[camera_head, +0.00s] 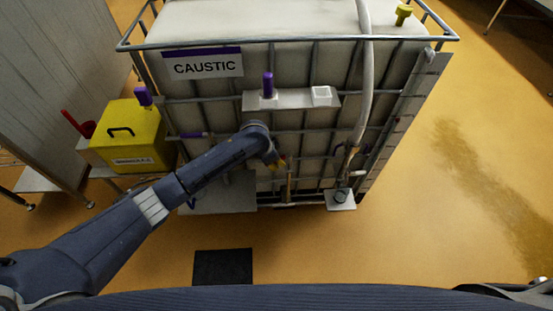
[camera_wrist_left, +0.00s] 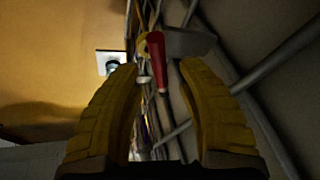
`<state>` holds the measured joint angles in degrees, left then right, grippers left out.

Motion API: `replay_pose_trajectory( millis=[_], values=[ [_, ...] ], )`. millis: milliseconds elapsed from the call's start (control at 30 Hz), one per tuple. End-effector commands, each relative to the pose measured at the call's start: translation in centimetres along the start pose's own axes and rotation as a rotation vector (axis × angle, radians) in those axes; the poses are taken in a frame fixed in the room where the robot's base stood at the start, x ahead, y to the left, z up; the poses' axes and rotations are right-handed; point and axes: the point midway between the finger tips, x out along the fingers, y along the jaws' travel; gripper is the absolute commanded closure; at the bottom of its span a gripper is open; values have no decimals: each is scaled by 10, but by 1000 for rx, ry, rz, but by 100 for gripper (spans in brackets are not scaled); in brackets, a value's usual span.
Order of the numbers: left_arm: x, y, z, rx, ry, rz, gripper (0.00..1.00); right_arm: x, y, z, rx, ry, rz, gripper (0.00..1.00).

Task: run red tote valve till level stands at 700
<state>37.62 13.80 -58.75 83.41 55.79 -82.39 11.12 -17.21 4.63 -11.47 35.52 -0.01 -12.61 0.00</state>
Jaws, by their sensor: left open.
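A caged white tote (camera_head: 290,85) with a CAUSTIC label (camera_head: 203,64) stands ahead in the head view. My left arm reaches to its lower front, and its gripper (camera_head: 277,163) is small and partly hidden by the wrist there. In the left wrist view the yellow fingers of my left gripper (camera_wrist_left: 157,85) are spread open. A red valve handle (camera_wrist_left: 158,60) shows between and beyond the fingertips; I cannot tell whether they touch it. A ticked strip (camera_head: 400,125) runs down the tote's right edge, its figures too small to read. My right gripper is out of view.
A pale hose (camera_head: 365,85) hangs down the tote's front to a small white plate (camera_head: 340,205). A purple-handled shelf (camera_head: 292,99) is on the cage. A yellow box (camera_head: 130,140) stands at left, and a dark mat (camera_head: 222,267) lies on the floor. Floor at right is open, with a wet-looking stain.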

Motion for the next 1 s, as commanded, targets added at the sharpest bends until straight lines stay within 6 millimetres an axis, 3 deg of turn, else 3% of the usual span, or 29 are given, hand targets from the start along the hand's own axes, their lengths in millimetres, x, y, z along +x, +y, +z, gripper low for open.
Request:
replay_pose_trajectory(
  millis=[233, 633, 1000],
  values=[
    [15, 0, 0, 0, 0, 0, 62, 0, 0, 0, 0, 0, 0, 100],
    [18, 0, 0, 1, 0, -1, 59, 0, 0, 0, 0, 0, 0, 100],
    [18, 0, 0, 0, 0, 0, 100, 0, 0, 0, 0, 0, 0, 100]
  ],
)
